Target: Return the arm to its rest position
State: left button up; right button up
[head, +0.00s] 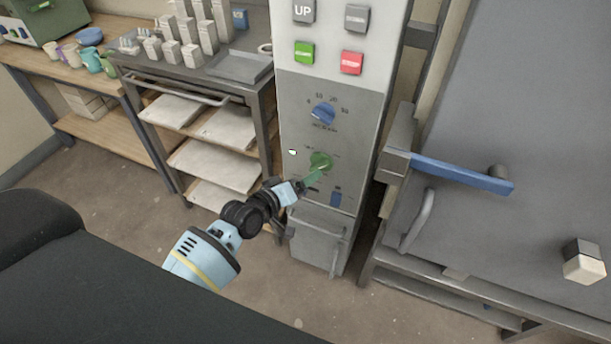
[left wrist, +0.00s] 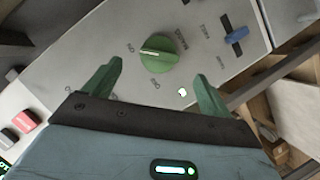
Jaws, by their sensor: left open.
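My left gripper (head: 308,184) reaches to the grey control panel (head: 350,112), with its green fingertips close to the green knob (head: 320,160). In the left wrist view the left gripper (left wrist: 160,85) is open, with its two green fingers apart. The green knob shows there too (left wrist: 158,54), beyond the fingertips and between them in the picture, with nothing gripped. I cannot tell the exact gap between fingers and knob. My right gripper is not in view.
The panel also carries a blue dial (head: 323,113), a green button (head: 304,52), a red button (head: 351,62) and a blue switch (head: 336,199). A grey door with a blue handle (head: 460,175) stands right. A metal shelf cart (head: 180,85) stands left. Open floor lies below.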

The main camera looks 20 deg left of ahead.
pick_arm(q)
jog(key=shift+s, duration=0.1)
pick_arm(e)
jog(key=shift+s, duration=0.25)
pick_arm(q)
jog(key=s+f+m+g+y+p, duration=0.1)
jog(key=s+f+m, duration=0.1)
jog(key=s, duration=1.1)
jog(key=s+f+m+g+p, duration=0.2)
jog(key=s+f+m, duration=0.1)
jog(key=s, duration=0.9)
jog(key=s+f+m+g+y+p, duration=0.1)
jog(key=s+f, duration=0.3)
jog(key=s, duration=0.9)
jog(key=shift+s+d+f+m+g+y, duration=0.15)
jog(key=shift+s+d+m+g+y, duration=0.2)
jog(key=shift+m+g, duration=0.35)
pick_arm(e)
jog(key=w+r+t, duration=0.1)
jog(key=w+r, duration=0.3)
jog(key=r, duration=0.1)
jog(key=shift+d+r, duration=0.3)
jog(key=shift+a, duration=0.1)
